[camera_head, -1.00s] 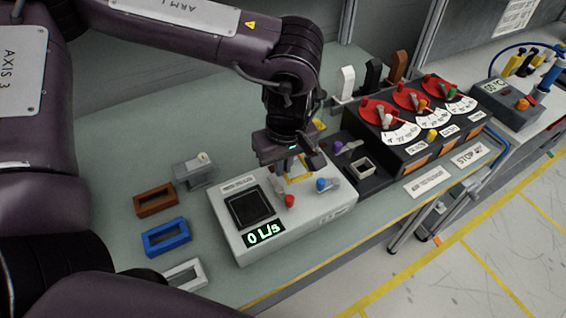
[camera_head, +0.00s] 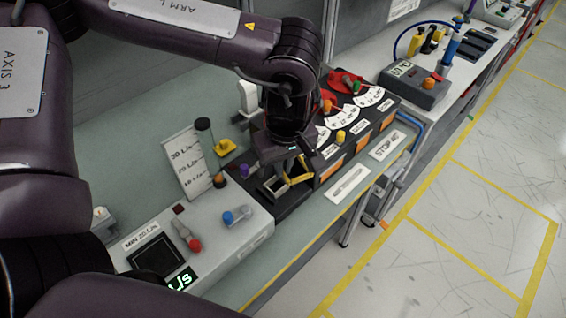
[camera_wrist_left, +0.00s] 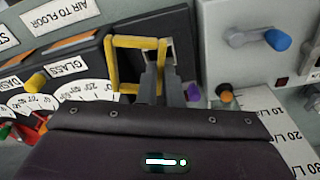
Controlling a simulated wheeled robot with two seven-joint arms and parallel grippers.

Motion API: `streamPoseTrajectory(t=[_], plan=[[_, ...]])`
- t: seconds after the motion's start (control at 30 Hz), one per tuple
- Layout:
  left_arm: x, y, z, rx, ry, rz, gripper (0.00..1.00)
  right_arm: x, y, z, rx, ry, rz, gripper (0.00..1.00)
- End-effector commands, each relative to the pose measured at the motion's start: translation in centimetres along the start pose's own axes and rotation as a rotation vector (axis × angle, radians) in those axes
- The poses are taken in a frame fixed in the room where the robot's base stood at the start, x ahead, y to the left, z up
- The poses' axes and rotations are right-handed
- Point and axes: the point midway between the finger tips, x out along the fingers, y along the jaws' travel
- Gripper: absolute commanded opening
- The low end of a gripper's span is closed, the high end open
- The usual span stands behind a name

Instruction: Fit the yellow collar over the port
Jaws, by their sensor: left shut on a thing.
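My left gripper (camera_head: 288,166) is shut on the yellow collar (camera_head: 298,181), a rectangular frame, near the port. The port (camera_head: 267,193) is a pale-rimmed square opening on the dark module, just left of the collar in the head view. In the left wrist view the collar (camera_wrist_left: 112,72) stands out left of the fingers (camera_wrist_left: 162,80), which hold its right side. The fingers partly hide the port area there. The collar looks offset from the port; its height above the module cannot be told. My right gripper is out of view.
A grey box with a screen (camera_head: 155,258), red and blue knobs stands left of the module. A flow gauge (camera_head: 205,150) with a clear tube and a small yellow part (camera_head: 226,147) stand behind. The bench's front edge is close.

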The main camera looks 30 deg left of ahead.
Motion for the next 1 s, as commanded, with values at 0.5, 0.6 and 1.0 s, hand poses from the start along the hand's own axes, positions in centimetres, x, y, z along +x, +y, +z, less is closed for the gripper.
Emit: streamPoseTrajectory(t=[0.5,0.6,1.0], plan=[[-2.3,2.9,-0.3,-0.663,-0.004,-0.088,0.00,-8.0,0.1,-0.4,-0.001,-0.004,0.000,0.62],[-2.6,3.2,-0.4,-0.909,-0.004,-0.122,0.00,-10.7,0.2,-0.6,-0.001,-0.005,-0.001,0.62],[-1.1,1.3,-0.8,-1.780,0.001,-0.223,0.00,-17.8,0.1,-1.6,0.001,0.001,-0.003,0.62]])
